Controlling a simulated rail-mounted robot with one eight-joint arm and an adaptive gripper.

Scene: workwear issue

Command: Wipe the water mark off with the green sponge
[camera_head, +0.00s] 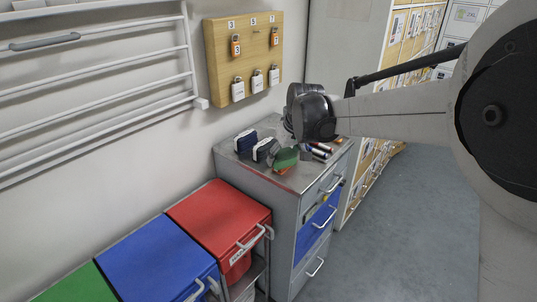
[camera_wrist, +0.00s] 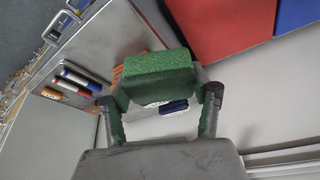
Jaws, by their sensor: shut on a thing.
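The green sponge (camera_head: 286,157) is over the grey cabinet top (camera_head: 258,171), near its front edge. In the wrist view the green sponge (camera_wrist: 158,78) lies between the two fingers of my gripper (camera_wrist: 160,97), which is shut on it. The sponge covers part of the top, and I cannot tell whether it touches the surface. In the head view my arm hides most of the gripper. I cannot make out the water mark in either view.
A dark blue item (camera_head: 246,140) and a black item (camera_head: 265,149) stand left of the sponge. Several markers (camera_wrist: 76,80) lie on the top. An orange thing (camera_wrist: 118,76) is partly hidden beside the sponge. A red-lidded bin (camera_head: 217,210) stands beside the cabinet.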

